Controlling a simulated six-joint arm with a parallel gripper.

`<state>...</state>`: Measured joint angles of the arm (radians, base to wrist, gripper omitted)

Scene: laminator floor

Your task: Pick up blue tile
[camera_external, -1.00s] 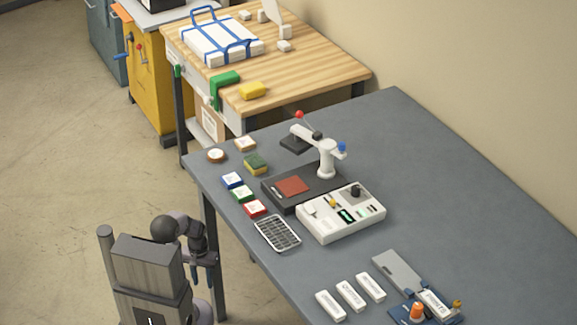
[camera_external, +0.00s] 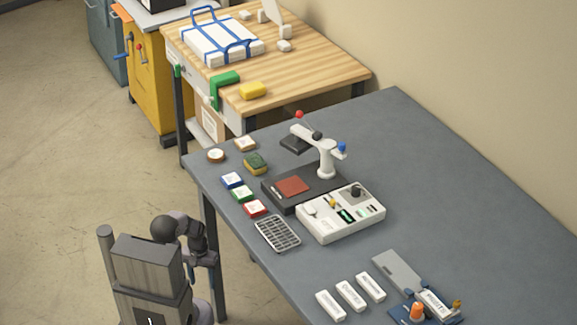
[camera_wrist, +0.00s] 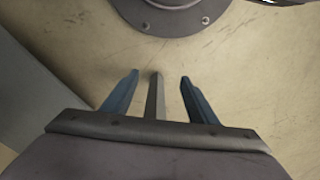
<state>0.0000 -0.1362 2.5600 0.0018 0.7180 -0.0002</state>
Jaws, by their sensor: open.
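The blue tile (camera_external: 232,180) has a white top and lies on the grey table near its left edge, in a row with the green tile (camera_external: 242,194) and the red tile (camera_external: 255,208). My gripper (camera_wrist: 157,82) is open in the wrist view, with two blue-grey fingers apart and nothing between them. A grey bar below stands in the gap, over the floor. In the external view my arm is folded beside the table's left edge, well short of the tile. The tile is not in the wrist view.
A green-and-yellow sponge (camera_external: 256,163) lies just beyond the blue tile. A black base with a red pad (camera_external: 292,186) and a white post (camera_external: 326,160) stands to its right. A wire rack (camera_external: 278,233) and a white control box (camera_external: 341,213) are nearer. The far right of the grey table (camera_external: 440,175) is clear.

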